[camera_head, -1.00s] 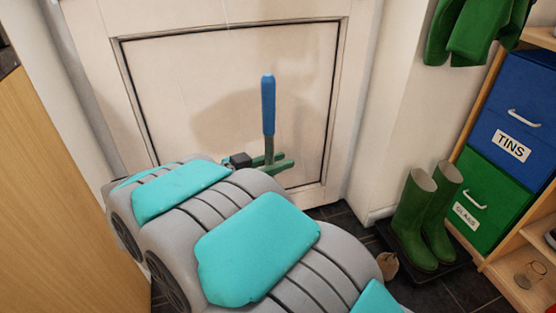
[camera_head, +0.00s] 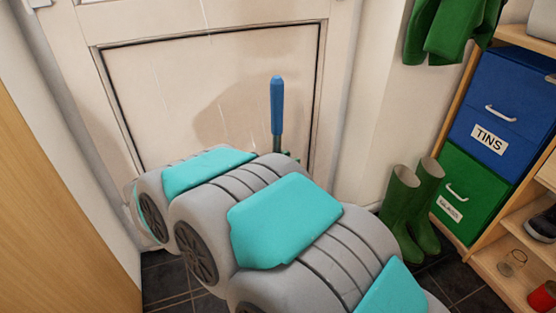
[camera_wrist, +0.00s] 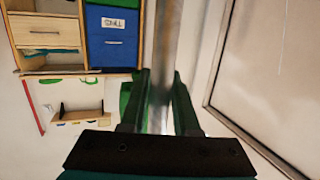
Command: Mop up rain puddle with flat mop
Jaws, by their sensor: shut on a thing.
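The mop shows in the head view as an upright handle with a blue grip (camera_head: 277,104) in front of the door. My gripper (camera_head: 288,156) is mostly hidden behind my grey and teal arm; only a bit of green finger shows at the handle. In the wrist view my gripper (camera_wrist: 160,102) has its two green fingers shut on the metal mop handle (camera_wrist: 167,40), which runs up between them. The mop head and the puddle are hidden from both views.
A pale door (camera_head: 205,90) stands behind the mop. Green boots (camera_head: 410,205) stand at right, beside a shelf unit (camera_head: 505,262) with blue (camera_head: 497,105) and green (camera_head: 465,190) bins. A green coat (camera_head: 450,30) hangs above. A wooden panel (camera_head: 50,190) closes the left. Some dark tiles (camera_head: 170,285) show.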

